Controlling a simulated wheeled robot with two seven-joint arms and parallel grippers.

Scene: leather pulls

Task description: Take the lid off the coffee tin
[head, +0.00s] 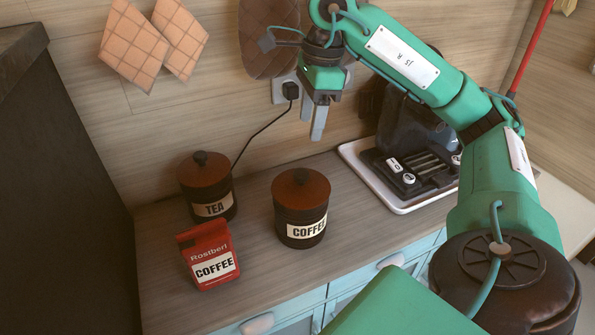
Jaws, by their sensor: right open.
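The coffee tin (300,228) stands upright on the counter, dark with a white COFFEE label. Its brown lid (301,189) with a dark round knob (301,176) sits on top of it. My right gripper (312,122) is open and empty, pointing down, above the tin and apart from the lid in the head view. My left gripper is not in view.
A tea tin (212,207) with its own knobbed lid stands left of the coffee tin. A red coffee bag (208,262) stands in front of it. A black appliance on a white tray (400,209) stands to the right. A black cord (262,130) hangs from the wall socket.

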